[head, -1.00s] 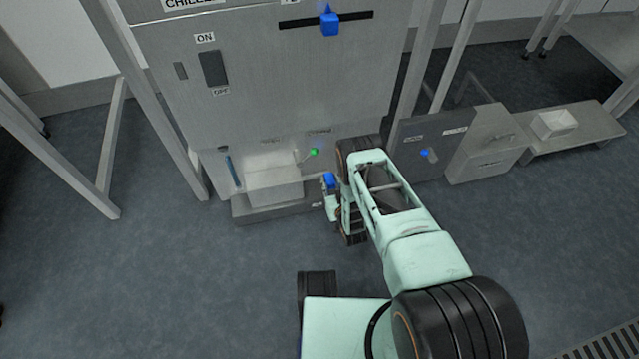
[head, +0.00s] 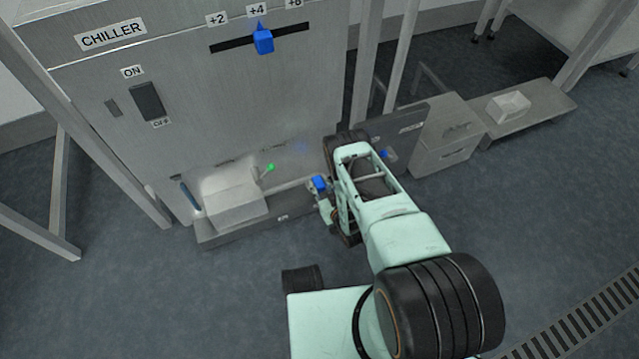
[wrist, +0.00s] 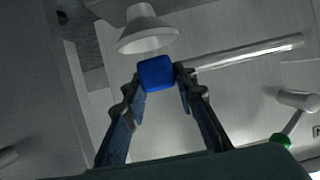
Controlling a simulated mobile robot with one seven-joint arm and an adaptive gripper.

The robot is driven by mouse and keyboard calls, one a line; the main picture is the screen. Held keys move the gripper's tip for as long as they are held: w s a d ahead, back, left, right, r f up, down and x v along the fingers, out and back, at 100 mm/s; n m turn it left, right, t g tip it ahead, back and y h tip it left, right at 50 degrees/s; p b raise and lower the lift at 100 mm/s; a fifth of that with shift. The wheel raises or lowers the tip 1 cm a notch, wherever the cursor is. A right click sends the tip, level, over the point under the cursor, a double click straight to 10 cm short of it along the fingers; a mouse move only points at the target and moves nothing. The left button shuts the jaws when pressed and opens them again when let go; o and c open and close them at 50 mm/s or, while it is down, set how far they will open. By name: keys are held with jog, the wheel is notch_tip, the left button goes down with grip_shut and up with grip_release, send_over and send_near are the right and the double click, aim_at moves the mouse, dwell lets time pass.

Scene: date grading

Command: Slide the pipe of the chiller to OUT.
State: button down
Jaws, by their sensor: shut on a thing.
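The chiller (head: 230,110) is a grey metal cabinet at the left and middle of the head view. Low on its front, a blue knob (head: 319,183) sits at my gripper (head: 321,192). In the wrist view the blue knob (wrist: 156,73) is between the fingertips of my gripper (wrist: 158,78), which is shut on it. A pale pipe (wrist: 245,52) runs from behind the knob to the right. A pale funnel-shaped piece (wrist: 147,35) is just above the knob. My arm hides part of the chiller's lower right, and I cannot read an OUT mark.
A green-tipped lever (head: 271,168) and a pale bin (head: 235,205) are left of my gripper. A blue slider (head: 263,40) and a dark switch (head: 148,101) are higher up. A grey cabinet (head: 443,145) stands right of my arm. The floor in front is clear.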

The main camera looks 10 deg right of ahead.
aim_at(321, 184)
jog(key=shift+w+d, duration=0.1)
jog(key=shift+d, duration=0.2)
jog(key=c, duration=1.6)
grip_release()
jog(key=shift+r, duration=0.1)
jog(key=shift+a+r, duration=0.1)
jog(key=shift+r, duration=0.2)
notch_tip(321, 184, up, 9)
jog(key=shift+r, duration=0.1)
jog(key=shift+r, duration=0.1)
